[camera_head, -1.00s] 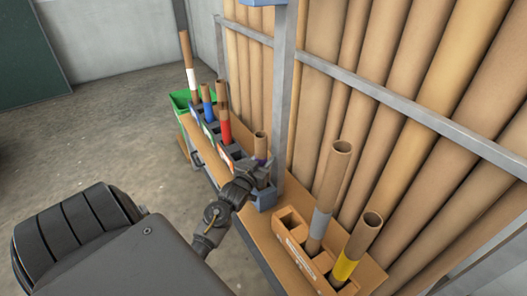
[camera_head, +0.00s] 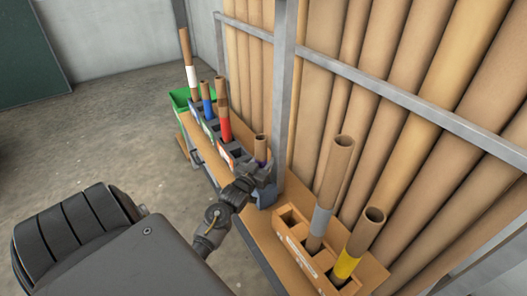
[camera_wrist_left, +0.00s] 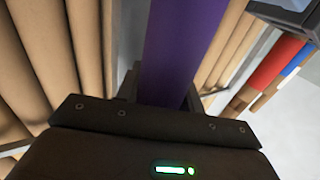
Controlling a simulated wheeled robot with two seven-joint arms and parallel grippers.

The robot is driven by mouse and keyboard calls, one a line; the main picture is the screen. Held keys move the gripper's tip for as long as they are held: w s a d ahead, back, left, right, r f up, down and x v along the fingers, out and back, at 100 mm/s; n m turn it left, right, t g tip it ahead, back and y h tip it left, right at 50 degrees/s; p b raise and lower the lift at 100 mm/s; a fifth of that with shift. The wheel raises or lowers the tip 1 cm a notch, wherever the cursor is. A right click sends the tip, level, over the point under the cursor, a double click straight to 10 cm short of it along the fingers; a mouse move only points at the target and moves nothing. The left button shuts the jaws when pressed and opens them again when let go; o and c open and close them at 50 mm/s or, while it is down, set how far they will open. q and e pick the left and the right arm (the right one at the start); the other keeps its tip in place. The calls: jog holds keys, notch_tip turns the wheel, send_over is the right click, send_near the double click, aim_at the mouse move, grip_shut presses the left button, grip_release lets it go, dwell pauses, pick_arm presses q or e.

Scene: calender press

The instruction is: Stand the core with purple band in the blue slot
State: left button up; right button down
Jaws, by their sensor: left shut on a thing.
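The core with the purple band (camera_head: 260,145) is a short brown tube, upright at the near end of the far row of holders. My left gripper (camera_head: 263,172) is shut on it, low on the tube around its band. In the left wrist view the purple band (camera_wrist_left: 182,45) fills the space just beyond my jaws. A blue holder (camera_head: 264,201) shows just below and beside my gripper. My gripper hides the core's lower end, so I cannot tell whether it is seated in that holder. My right gripper is not in view.
Cores with white (camera_head: 191,76), blue (camera_head: 207,105) and red (camera_head: 224,122) bands stand farther back. A grey post (camera_head: 283,95) and tall brown tubes (camera_head: 430,105) stand close behind.

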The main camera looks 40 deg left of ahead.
pick_arm(q)
jog(key=shift+f, duration=0.25)
jog(key=o, duration=1)
jog(key=shift+o, duration=0.4)
jog(key=shift+d, duration=0.2)
jog(key=v, duration=1)
jog(key=shift+s+a+p, duration=0.3)
jog(key=shift+s+p, duration=0.05)
jog(key=shift+s, duration=0.15)
